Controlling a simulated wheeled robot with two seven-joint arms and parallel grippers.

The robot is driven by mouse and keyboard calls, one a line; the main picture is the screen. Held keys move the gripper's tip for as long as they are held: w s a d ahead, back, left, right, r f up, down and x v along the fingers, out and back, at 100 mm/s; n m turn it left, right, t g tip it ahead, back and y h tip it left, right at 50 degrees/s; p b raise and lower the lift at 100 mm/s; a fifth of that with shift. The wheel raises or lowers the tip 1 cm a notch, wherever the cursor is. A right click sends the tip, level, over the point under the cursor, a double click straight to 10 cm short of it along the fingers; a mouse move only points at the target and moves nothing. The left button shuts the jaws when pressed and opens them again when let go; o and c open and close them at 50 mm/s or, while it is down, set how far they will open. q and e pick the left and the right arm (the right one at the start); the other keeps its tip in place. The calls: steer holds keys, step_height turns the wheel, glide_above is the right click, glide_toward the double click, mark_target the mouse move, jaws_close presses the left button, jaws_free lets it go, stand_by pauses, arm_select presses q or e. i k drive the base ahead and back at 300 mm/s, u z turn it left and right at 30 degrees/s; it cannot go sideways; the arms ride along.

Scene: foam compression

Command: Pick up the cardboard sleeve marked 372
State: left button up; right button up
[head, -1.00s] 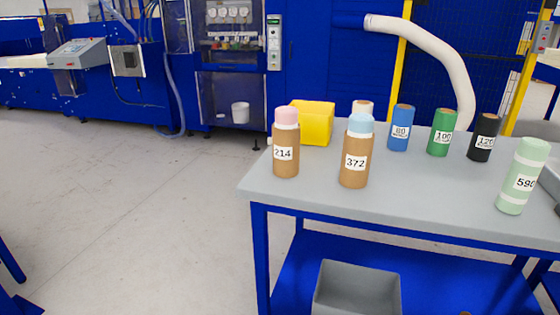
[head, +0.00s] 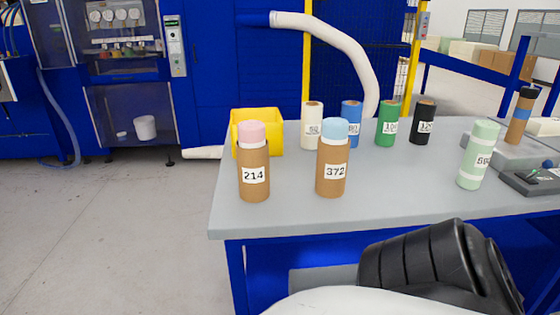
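The cardboard sleeve marked 372 (head: 332,178) stands upright on the grey table (head: 280,217) near its front edge. It is brown with a white label, and a light blue foam piece (head: 336,130) sticks out of its top. A similar brown sleeve marked 214 (head: 254,180) with a pink top stands to its left, apart from it. Neither of my grippers shows in the head view. A black and white part of my own arm fills the bottom right, below and in front of the table's front edge.
Behind the sleeves are a yellow bin (head: 268,134), a white cylinder (head: 311,128), a blue one (head: 352,112), a green one (head: 388,125) and a black one (head: 423,122). A pale green cylinder (head: 478,156) stands to the right, near a dark device (head: 535,180). The table front between 372 and it is clear.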

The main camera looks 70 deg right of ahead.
mark_target(332, 161)
steer(key=i, duration=1.75)
steer(key=z, duration=2)
